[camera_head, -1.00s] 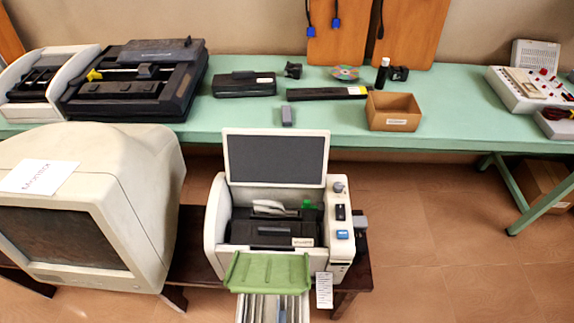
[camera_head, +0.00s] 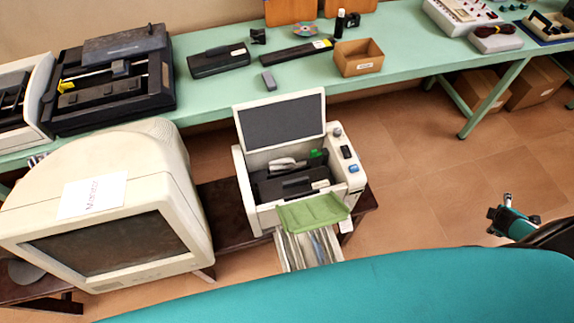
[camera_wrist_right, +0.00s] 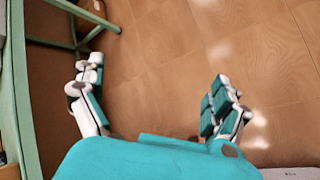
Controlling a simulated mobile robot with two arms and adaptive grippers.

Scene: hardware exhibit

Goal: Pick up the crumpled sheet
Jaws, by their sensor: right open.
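A crumpled white sheet (camera_head: 284,163) lies inside the open white machine (camera_head: 250,205), below its raised dark-panelled lid and behind a black unit. Only part of it shows. My right gripper (camera_head: 503,217) is at the right of the head view, over the bare floor and well apart from the machine. In the right wrist view the fingers of my right gripper (camera_wrist_right: 153,100) are spread wide with only brown floor between them. My left gripper is not in view.
A green flap (camera_head: 312,210) sticks out at the machine's front. A large beige monitor (camera_head: 160,160) stands left of it on a dark bench. The green table (camera_head: 215,105) behind holds devices and a cardboard box (camera_head: 358,62). The floor at right is open.

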